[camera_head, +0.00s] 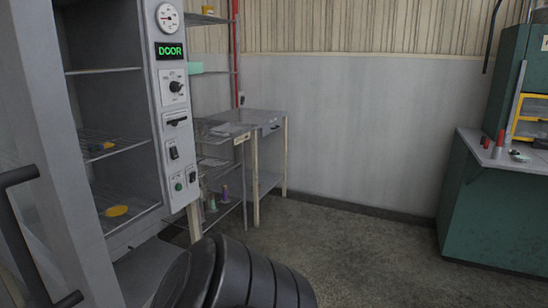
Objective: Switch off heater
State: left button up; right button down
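The heater is a tall grey oven cabinet on the left, and its front compartment stands open with wire shelves inside. Its control panel (172,125) runs down the right side of the opening. The panel carries a round gauge (167,17), a green lit display (170,51) reading "DOOR", and a black knob (175,87). Below are a black handle-like switch (177,121), a black rocker switch (173,153), a green button (178,186) and another black switch (192,176). The switch positions are too small to read. Neither gripper is in view.
The heater's grey door with a black handle (18,235) stands open at the far left. Yellow items lie on its shelves. A metal table (265,122) and shelving stand behind it. A green bench (495,210) is at the right.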

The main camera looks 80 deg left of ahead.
aim_at(173, 150)
jog(key=i, duration=0.25)
jog(key=u, duration=2.3)
jog(key=i, duration=2.05)
jog(key=u, duration=2.5)
jog(key=i, duration=1.25)
jog(key=z, duration=0.6)
